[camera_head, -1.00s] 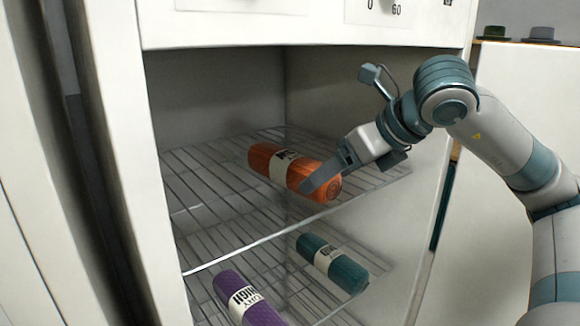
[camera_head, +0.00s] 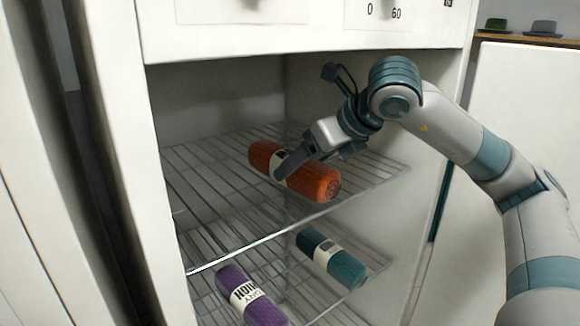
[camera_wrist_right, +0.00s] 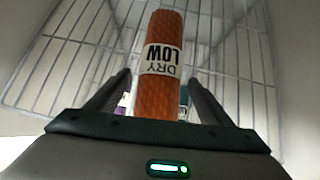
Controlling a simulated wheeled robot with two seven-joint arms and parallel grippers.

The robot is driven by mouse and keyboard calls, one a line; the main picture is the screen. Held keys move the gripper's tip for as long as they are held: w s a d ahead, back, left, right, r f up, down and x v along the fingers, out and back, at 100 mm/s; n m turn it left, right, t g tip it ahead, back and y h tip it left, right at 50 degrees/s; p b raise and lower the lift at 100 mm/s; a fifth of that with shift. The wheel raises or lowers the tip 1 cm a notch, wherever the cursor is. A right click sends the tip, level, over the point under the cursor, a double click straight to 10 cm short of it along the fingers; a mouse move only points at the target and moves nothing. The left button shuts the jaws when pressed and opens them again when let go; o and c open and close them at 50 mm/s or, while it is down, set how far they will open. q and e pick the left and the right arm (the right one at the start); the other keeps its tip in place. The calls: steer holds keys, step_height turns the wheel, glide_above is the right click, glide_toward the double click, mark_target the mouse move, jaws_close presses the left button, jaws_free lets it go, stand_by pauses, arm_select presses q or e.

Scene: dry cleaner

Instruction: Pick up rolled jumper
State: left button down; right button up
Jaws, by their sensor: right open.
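An orange rolled jumper (camera_head: 313,181) with a white label band lies on the upper wire shelf of the cabinet. My right gripper (camera_head: 284,168) is over the middle of this roll, near its label. In the right wrist view the orange roll (camera_wrist_right: 158,95), its label reading "DRY LOW", lies between the two open fingers of my right gripper (camera_wrist_right: 160,85), with gaps on both sides. A teal roll (camera_head: 332,259) and a purple roll (camera_head: 250,297) lie on the lower shelf. My left gripper is not in view.
The upper wire shelf (camera_head: 205,205) is otherwise bare. The cabinet's side walls and its top panel (camera_head: 300,25) frame the opening.

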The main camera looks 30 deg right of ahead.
steer(key=w, duration=0.2)
steer(key=w+f, duration=0.1)
steer(key=shift+w+a+p, duration=0.2)
steer(key=shift+a+p, duration=0.15)
steer(key=shift+p, duration=0.05)
steer(key=shift+w+f, duration=0.45)
steer(key=shift+f, duration=0.15)
steer(key=c, duration=1.5)
